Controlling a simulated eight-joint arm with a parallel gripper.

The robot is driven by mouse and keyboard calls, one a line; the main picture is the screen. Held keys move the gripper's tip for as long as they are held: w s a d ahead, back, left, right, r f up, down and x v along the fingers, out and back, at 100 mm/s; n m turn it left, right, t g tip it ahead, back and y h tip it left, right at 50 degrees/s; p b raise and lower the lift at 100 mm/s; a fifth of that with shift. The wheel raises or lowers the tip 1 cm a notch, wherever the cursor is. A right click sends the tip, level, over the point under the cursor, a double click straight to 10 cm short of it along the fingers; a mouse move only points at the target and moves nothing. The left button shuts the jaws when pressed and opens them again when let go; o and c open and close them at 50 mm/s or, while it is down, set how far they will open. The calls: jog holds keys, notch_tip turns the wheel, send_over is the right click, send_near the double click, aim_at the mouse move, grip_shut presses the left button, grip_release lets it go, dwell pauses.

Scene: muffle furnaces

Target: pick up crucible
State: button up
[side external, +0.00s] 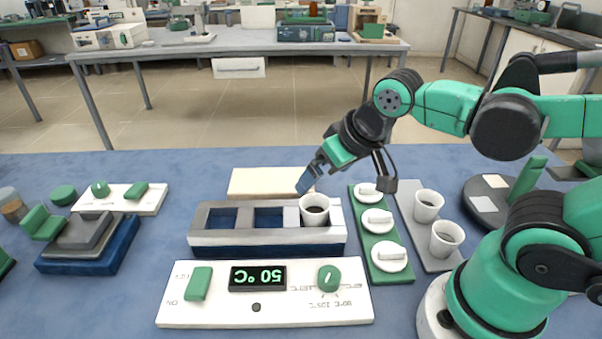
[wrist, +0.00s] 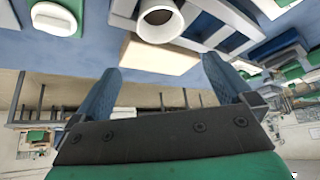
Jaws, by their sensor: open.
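A white crucible (side external: 314,209) with dark contents stands upright in the right-hand slot of the grey and blue block (side external: 268,239); the block's other two slots look empty. The crucible also shows at the top of the wrist view (wrist: 160,22), centred between my fingers but beyond their tips. My gripper (side external: 306,182) is open and empty, tilted down just above and behind the crucible, apart from it. In the wrist view my two blue fingers (wrist: 159,65) are spread wide. Two more white crucibles, one nearer (side external: 446,238) and one farther (side external: 428,205), stand on a grey tray (side external: 411,190).
A cream slab (side external: 262,181) lies behind the block. A green tray (side external: 396,276) with three white lids is to its right. A white control panel (side external: 263,307) reading 50 °C lies in front.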

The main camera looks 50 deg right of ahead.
aim_at(315, 203)
jog(key=shift+a+f+m+g+h, duration=0.4)
jog(key=shift+a+f+m+g, duration=0.3)
jog(key=shift+m, duration=0.5)
jog(key=shift+f+m+g+h, duration=0.3)
jog(key=shift+f+m, duration=0.15)
jog(key=shift+m, duration=0.05)
jog(key=shift+x, duration=2.65)
jog(key=c, duration=1.3)
